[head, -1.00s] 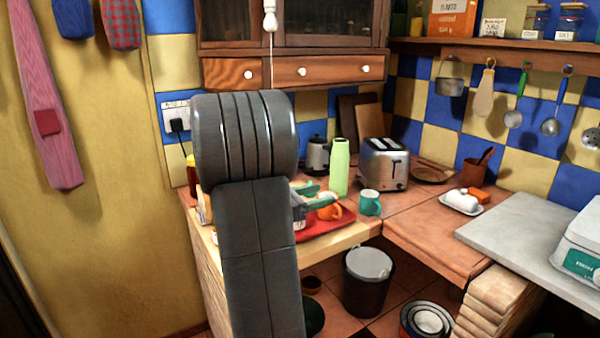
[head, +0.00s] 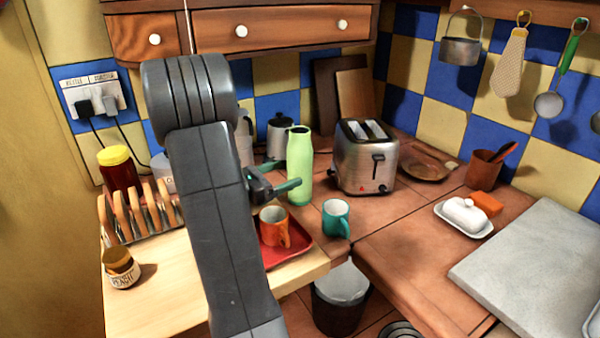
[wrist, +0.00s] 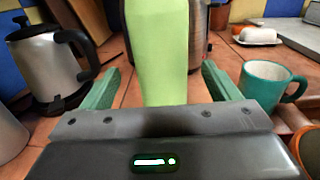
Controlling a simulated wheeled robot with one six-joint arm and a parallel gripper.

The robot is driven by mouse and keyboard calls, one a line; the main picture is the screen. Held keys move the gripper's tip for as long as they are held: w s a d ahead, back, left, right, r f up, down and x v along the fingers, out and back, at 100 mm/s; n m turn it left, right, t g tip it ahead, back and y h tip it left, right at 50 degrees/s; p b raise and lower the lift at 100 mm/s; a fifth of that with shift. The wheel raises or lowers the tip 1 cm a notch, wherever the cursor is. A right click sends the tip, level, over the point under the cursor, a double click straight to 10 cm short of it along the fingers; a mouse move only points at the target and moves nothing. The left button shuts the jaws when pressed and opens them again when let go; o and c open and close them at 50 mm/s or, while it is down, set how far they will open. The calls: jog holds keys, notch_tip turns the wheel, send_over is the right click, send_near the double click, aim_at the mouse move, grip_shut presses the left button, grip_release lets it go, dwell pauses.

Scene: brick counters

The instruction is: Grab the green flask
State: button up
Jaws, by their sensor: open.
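The light green flask (head: 300,165) stands upright on the tiled counter, left of the toaster. In the wrist view the flask (wrist: 158,50) rises in the middle, between and beyond the two green fingers of my gripper (wrist: 158,88). The jaws are open, with a finger to each side of the flask and a gap on both sides. In the head view my gripper (head: 280,182) points right, close to the flask's left side. My arm hides part of the gripper there. I cannot tell how far the flask reaches in between the fingers.
A teal mug (head: 336,220) stands right of the flask, and an orange mug (head: 273,232) sits on a red tray (head: 300,243) in front. The toaster (head: 362,165) is close behind right. A steel kettle (wrist: 45,65) shows at left in the wrist view.

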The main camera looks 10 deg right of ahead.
aim_at(305, 165)
jog(key=shift+w+d+r, duration=0.15)
jog(key=shift+d, duration=0.45)
jog(key=p+x, duration=0.1)
jog(key=x, duration=0.5)
jog(key=c, duration=1.2)
jog(key=shift+c, duration=1)
jog(key=shift+w+r, duration=0.1)
